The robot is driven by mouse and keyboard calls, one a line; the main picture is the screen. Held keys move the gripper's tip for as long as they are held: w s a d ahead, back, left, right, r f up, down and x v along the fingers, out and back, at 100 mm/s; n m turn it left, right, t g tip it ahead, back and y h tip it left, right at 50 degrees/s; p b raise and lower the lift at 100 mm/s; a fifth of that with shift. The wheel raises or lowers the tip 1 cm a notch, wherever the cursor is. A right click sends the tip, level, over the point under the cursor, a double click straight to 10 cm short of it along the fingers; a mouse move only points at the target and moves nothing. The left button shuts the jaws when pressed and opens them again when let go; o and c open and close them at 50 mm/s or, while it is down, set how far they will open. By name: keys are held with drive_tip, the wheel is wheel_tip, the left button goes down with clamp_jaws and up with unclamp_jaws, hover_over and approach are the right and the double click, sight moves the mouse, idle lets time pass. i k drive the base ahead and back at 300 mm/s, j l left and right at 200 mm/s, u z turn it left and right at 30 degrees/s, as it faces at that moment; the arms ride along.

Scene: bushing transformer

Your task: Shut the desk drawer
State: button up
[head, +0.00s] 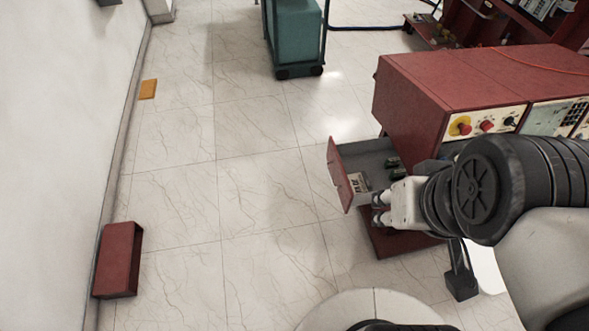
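The desk drawer (340,172) is pulled out of the left side of the red desk (450,75). Its front panel is red and faces left; its inside is grey. A pale box or card (358,183) and small dark green items (393,163) lie in it. My gripper (378,210) points left and shows at the near side of the drawer, to the right of its front panel. I cannot tell whether it touches the drawer. Its fingertips are small and partly merged in view, so their opening is unclear. My arm hides the near right part of the drawer and desk.
A control panel with knobs (487,126) is on the desk's near face. A red box (118,260) stands by the left wall, and a yellow-orange block (148,89) lies farther along it. A teal cart (295,35) stands at the back. The tiled floor left of the drawer is clear.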

sight(369, 156)
drive_tip(key=i+j, duration=0.1)
drive_tip(key=i, duration=0.35)
drive_tip(key=i+j+z, duration=0.1)
drive_tip(key=i, duration=0.4)
